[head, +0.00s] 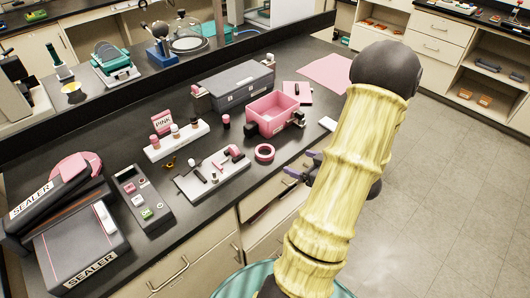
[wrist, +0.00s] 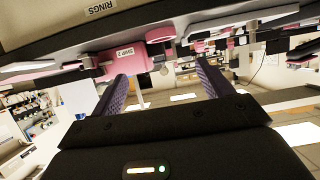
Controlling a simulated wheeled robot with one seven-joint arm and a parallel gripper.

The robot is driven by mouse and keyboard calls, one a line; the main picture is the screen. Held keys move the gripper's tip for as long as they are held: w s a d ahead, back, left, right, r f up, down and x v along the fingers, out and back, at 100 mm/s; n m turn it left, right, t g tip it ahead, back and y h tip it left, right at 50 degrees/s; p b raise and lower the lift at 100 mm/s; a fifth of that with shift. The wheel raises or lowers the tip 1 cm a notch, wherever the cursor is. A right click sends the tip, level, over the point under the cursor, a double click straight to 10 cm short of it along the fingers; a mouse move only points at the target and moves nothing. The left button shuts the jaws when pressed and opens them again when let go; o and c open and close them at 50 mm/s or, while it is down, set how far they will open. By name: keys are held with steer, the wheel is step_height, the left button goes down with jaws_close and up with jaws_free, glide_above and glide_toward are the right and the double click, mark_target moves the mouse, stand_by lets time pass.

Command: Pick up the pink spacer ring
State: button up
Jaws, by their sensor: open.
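The pink spacer ring (head: 264,152) lies flat on the dark counter near its front edge, in front of the pink bin (head: 272,113). My gripper (head: 297,166) is open and empty, with purple fingers, just right of the ring at the counter's edge and apart from it. In the wrist view, which looks upside down, the two fingers (wrist: 160,72) are spread with nothing between them. A pink round piece (wrist: 159,34) shows beyond them; I cannot tell if it is the ring.
A white plate with small parts (head: 212,174) lies left of the ring. A white rack with pink-capped bottles (head: 177,142), a grey case (head: 236,86), a handheld meter (head: 143,199) and sealers (head: 80,248) stand on the counter. Drawers are below the edge.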

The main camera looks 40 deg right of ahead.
steer(key=p, duration=0.1)
glide_toward(259, 149)
steer(key=shift+w+d+f, duration=0.25)
steer(key=shift+d+f, duration=0.05)
steer(key=shift+w, duration=0.1)
steer(key=shift+w+a+f+p, duration=0.1)
steer(key=shift+w+p, duration=0.2)
steer(key=p+x, duration=0.1)
steer(key=x, duration=0.3)
steer(key=shift+w, duration=0.15)
steer(key=c, duration=1.1)
steer(key=shift+o, duration=0.2)
